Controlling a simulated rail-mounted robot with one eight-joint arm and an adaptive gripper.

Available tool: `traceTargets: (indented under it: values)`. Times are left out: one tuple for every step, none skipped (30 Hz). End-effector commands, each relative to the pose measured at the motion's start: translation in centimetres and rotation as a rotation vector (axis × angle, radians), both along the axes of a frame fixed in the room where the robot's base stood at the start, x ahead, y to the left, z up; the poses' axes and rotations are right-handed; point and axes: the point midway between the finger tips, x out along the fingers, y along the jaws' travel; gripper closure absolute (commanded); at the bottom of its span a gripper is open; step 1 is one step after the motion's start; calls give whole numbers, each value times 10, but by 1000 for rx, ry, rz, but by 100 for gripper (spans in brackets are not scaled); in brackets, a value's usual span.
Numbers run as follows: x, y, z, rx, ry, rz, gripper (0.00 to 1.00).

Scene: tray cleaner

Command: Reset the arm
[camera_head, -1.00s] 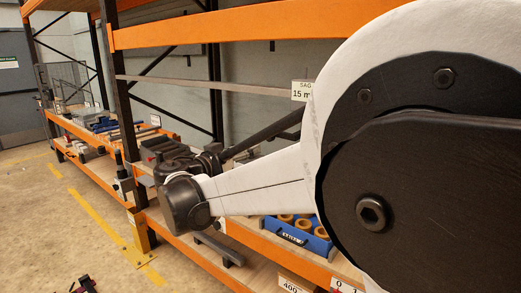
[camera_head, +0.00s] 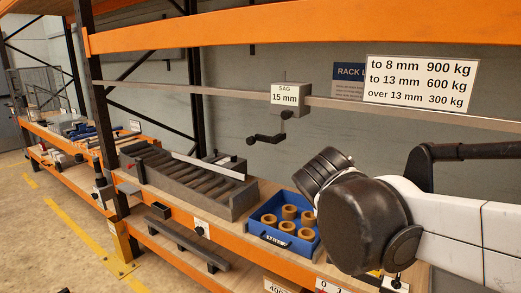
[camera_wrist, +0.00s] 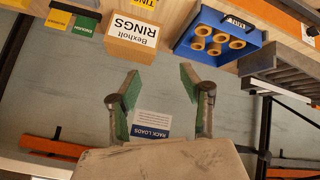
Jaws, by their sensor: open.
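My arm comes in from the right in the head view, with its dark rounded joint in front of the rack's shelf. My gripper (camera_wrist: 160,73) shows in the wrist view with its two green-padded fingers spread wide. It is open, with nothing between the fingers. The fingers point toward the shelf, which appears upside down there, and they are apart from everything on it. In the head view I cannot make out the fingers.
A blue tray (camera_head: 262,233) of several tan rings stands on the shelf, left of my arm. A grey slatted unit (camera_head: 232,205) is farther left. A box labelled RINGS (camera_wrist: 133,30) shows in the wrist view. An orange beam (camera_head: 300,32) and a thin rail (camera_head: 210,93) run above the shelf.

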Motion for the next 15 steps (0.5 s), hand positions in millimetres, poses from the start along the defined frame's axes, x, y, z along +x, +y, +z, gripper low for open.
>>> traceTargets:
  values:
    - [-17,-9,-6,25,20,8,59]
    - [-26,-12,-10,41,32,17,59]
    - [-38,-16,-16,63,46,31,59]
    - [-46,-18,-20,80,54,42,59]
    - [-55,-20,-24,96,63,51,59]
    - [-66,-22,-29,119,73,66,59]
    - [-75,-23,-33,136,77,76,59]
    - [-83,-24,-37,153,81,87,59]
    - [-94,-25,-43,174,86,102,59]
    - [-101,-26,-47,190,89,112,59]
    - [-108,-26,-50,206,88,122,59]
    - [-117,-26,-55,226,89,136,59]
    - [-124,-25,-59,241,87,145,59]
    - [-129,-25,-62,254,86,154,59]
    - [-136,-24,-66,269,82,165,59]
